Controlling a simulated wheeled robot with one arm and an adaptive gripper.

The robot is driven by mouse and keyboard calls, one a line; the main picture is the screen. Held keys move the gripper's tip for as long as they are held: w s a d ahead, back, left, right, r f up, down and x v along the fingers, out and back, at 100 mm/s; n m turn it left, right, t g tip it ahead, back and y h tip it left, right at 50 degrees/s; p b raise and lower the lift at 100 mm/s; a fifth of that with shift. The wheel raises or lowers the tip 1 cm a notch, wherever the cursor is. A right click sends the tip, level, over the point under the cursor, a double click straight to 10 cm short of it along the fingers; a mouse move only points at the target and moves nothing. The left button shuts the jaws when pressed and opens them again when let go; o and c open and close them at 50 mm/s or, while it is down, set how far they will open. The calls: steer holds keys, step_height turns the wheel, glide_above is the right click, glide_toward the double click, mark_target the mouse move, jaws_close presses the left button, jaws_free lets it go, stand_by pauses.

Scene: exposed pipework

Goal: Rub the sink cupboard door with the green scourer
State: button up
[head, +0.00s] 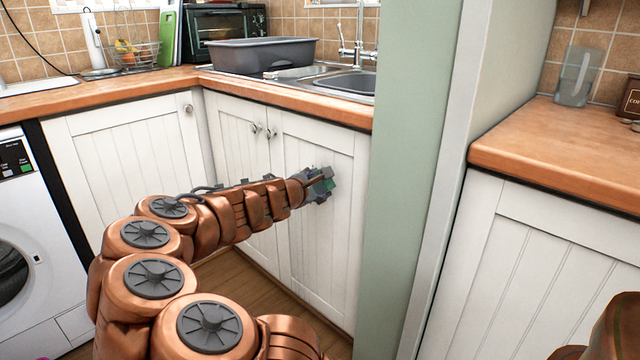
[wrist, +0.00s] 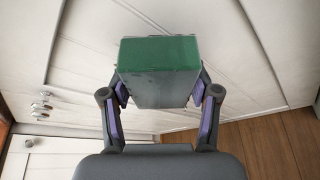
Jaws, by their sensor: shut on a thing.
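The green scourer (wrist: 158,54) is a block with a green face and a grey body, held between the two fingers of my gripper (wrist: 160,92) in the wrist view. My gripper (head: 322,184) is shut on it. In the head view only a small bit of the scourer (head: 329,184) shows at the end of my copper arm. The sink cupboard door (head: 335,240) is white and panelled, and it is shut. The scourer is in front of the door's upper middle, very close to it. I cannot tell whether they touch.
Two round knobs (head: 264,131) sit left of the scourer at the doors' meeting edge. The wooden worktop (head: 300,104) overhangs above, with the sink (head: 350,82) and a grey basin (head: 262,55). A green wall end (head: 412,150) stands close on the right. Wooden floor (head: 240,288) lies below.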

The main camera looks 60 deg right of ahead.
steer(key=shift+w+a, duration=0.25)
steer(key=shift+a, duration=0.4)
steer(key=shift+w+a, duration=0.2)
steer(key=shift+a, duration=0.5)
steer(key=shift+w+a, duration=0.25)
steer(key=shift+a, duration=0.4)
steer(key=shift+a, duration=0.1)
steer(key=a, duration=0.2)
steer(key=shift+w+a, duration=0.35)
steer(key=shift+w, duration=0.05)
steer(key=shift+a, duration=0.1)
